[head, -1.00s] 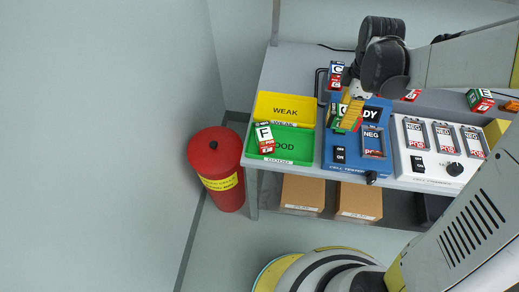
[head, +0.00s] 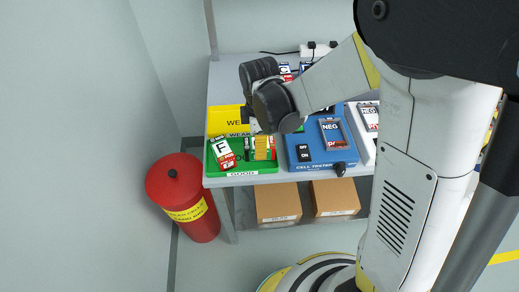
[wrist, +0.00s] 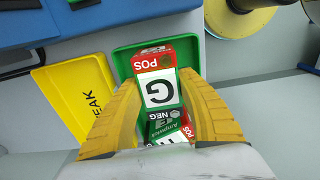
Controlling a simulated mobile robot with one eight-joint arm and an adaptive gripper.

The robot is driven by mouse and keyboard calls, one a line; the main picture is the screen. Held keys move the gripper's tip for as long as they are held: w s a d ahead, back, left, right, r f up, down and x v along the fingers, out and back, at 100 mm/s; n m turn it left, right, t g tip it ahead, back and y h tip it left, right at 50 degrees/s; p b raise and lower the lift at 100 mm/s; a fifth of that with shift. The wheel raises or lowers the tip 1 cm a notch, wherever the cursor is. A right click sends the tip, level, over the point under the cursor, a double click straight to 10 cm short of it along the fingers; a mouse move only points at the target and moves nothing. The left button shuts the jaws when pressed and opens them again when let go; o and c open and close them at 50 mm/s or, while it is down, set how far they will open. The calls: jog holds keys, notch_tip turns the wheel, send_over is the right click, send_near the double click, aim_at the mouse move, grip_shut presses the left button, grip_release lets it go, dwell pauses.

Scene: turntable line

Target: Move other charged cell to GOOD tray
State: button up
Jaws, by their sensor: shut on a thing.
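My gripper (head: 262,149) is over the right part of the green GOOD tray (head: 240,175). In the wrist view its yellow fingers are shut on the cell marked G (wrist: 158,92), a green, white and red block with its POS end toward the top. Whether this cell touches the tray floor cannot be told. The cell marked F (head: 222,152) lies tilted in the tray, left of the gripper. It shows partly in the wrist view (wrist: 166,126), below the held cell. The tray's green rim (wrist: 122,55) shows behind the held cell.
The yellow WEAK tray (head: 222,118) is behind the green tray, partly hidden by my arm. The blue cell tester (head: 325,165) stands close on the right, with a NEG/POS slot (head: 333,133). A red bin (head: 180,190) stands on the floor left of the table.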

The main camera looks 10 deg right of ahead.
jog(key=shift+f, duration=0.4)
jog(key=shift+f, duration=0.2)
jog(key=o, duration=1.4)
jog(key=shift+c, duration=0.2)
jog(key=shift+r, duration=0.1)
